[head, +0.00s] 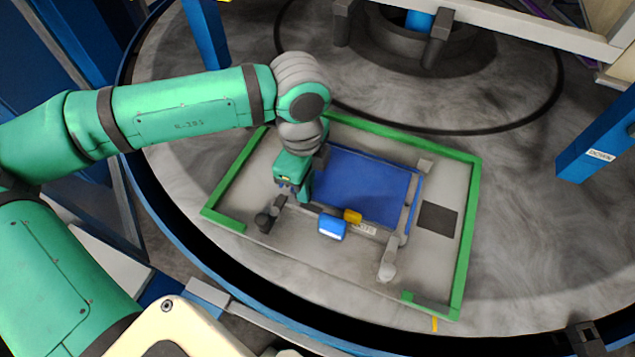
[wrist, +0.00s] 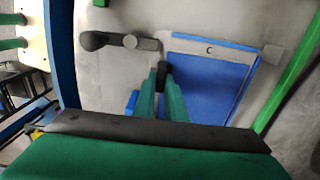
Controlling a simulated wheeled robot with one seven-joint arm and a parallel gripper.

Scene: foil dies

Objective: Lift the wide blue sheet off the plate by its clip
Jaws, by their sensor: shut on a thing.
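The wide blue sheet (head: 365,185) lies on the grey plate (head: 222,186), inside its green border. It also shows in the wrist view (wrist: 205,85), to the right of the fingers. My gripper (head: 306,196) is at the left side of the sheet, with its green fingers pointing down. In the wrist view, the fingers (wrist: 163,85) are close together around a small dark piece at their tips. I cannot tell for certain whether this is the clip. A blue block (head: 332,227) and a small yellow block (head: 352,216) are by the sheet's front edge. The fingers hide part of the sheet.
A clamp with a round knob (head: 387,270) stands at the plate's front right, another (head: 264,221) at the front left. A dark square (head: 437,219) lies right of the sheet. Blue posts (head: 600,140) stand around the round table.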

